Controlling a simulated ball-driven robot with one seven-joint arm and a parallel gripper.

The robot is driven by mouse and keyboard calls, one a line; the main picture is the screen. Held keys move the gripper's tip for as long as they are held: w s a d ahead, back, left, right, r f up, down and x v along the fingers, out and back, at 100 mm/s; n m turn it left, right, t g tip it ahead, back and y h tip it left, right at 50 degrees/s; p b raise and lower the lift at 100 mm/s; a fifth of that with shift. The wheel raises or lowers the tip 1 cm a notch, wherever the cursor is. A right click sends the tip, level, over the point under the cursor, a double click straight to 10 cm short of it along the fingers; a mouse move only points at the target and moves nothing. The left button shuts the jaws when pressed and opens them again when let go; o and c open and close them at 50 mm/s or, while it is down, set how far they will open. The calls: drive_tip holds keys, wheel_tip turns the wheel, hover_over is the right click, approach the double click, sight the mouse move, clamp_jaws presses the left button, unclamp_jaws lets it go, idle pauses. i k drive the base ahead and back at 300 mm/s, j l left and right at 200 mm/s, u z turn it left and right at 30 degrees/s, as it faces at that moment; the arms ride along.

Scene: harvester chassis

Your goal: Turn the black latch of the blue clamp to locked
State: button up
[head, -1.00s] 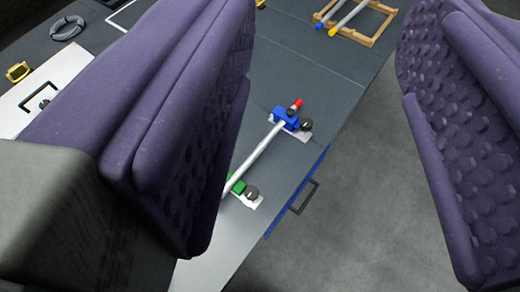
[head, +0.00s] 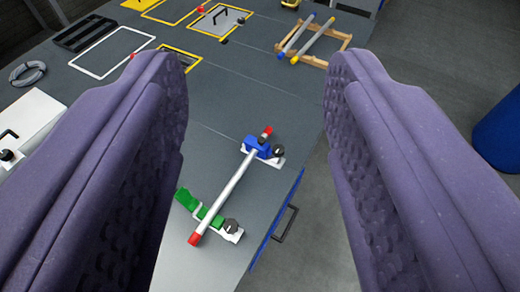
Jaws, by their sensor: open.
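The blue clamp (head: 257,146) sits on a white base plate near the right edge of the dark worktop, seen between my gripper's fingers. Its black latch (head: 278,151) is a small round knob at the clamp's right side; its exact setting is too small to tell. A silver rod (head: 230,192) with red ends runs from the blue clamp down to a green clamp (head: 205,212), which has a black knob (head: 231,226) of its own. My gripper (head: 255,75) is open and empty, its purple padded fingers wide apart and not touching the clamp.
A wooden rack (head: 318,42) holding rods lies at the back. A grey ring (head: 28,73) and a white panel (head: 28,122) with a black handle lie at left. A drawer handle (head: 286,223) sticks out at the worktop's right side. A blue cylinder (head: 502,135) stands on the floor at right.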

sight(278, 150)
drive_tip(key=i+l+u, duration=0.2)
drive_tip(key=i+l, duration=0.5)
drive_tip(key=i, duration=0.05)
